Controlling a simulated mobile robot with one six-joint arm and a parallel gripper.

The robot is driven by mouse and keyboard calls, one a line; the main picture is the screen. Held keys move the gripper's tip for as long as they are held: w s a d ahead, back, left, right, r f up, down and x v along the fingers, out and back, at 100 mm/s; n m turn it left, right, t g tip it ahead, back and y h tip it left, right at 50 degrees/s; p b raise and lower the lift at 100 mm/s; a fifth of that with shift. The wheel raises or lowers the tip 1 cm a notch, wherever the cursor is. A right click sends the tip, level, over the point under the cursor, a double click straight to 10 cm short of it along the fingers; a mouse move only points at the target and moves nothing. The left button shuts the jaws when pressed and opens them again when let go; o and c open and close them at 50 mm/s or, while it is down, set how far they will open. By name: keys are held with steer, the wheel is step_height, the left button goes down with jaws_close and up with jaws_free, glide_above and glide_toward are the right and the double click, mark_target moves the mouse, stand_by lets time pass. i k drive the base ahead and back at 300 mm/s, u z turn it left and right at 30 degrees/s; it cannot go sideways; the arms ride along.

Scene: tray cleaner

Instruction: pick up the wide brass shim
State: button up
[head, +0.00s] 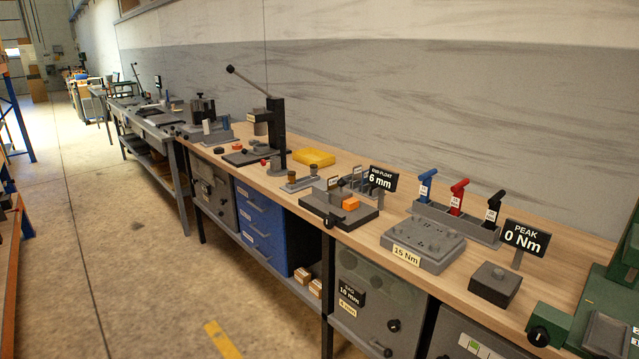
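I cannot pick out the wide brass shim for certain in the head view. Two small brownish round pieces stand on a grey plate (300,185) near the middle of the bench, but they are too small to name. Beside it, a dark fixture (338,212) carries an orange block (351,203), with small labelled uprights behind it and a black sign reading 6 mm (380,180). My gripper is not in view.
The wooden bench (390,262) runs along the wall. It carries a lever press (277,135), a yellow tray (314,157), a rack of coloured-handled tools (455,222), a 15 Nm block (424,243) and a green machine (590,310). The floor (130,260) at left is mostly clear.

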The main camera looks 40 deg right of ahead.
mark_target(333, 181)
steer(key=u, duration=0.15)
steer(key=i, duration=0.9)
steer(key=u, duration=0.25)
